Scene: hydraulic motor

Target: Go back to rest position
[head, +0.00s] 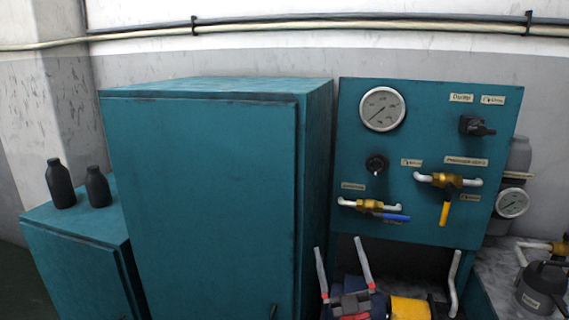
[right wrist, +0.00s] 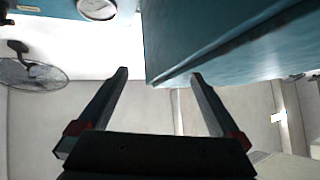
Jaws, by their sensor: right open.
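My right gripper (head: 339,247) shows at the bottom of the head view, below the control panel (head: 425,120). Its two grey fingers, red at their bases, point up and stand apart with nothing between them. The right wrist view also shows the open, empty fingers (right wrist: 158,75), with the teal cabinet's edge (right wrist: 225,40) beyond them. My left gripper is in neither view.
The tall teal cabinet (head: 205,200) stands left of the panel. A low teal cabinet (head: 75,250) holds two dark bottles. The panel carries a gauge (head: 382,109), a blue-handled valve (head: 390,217) and a yellow-handled valve (head: 445,212). A yellow part (head: 410,308) sits at the bottom.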

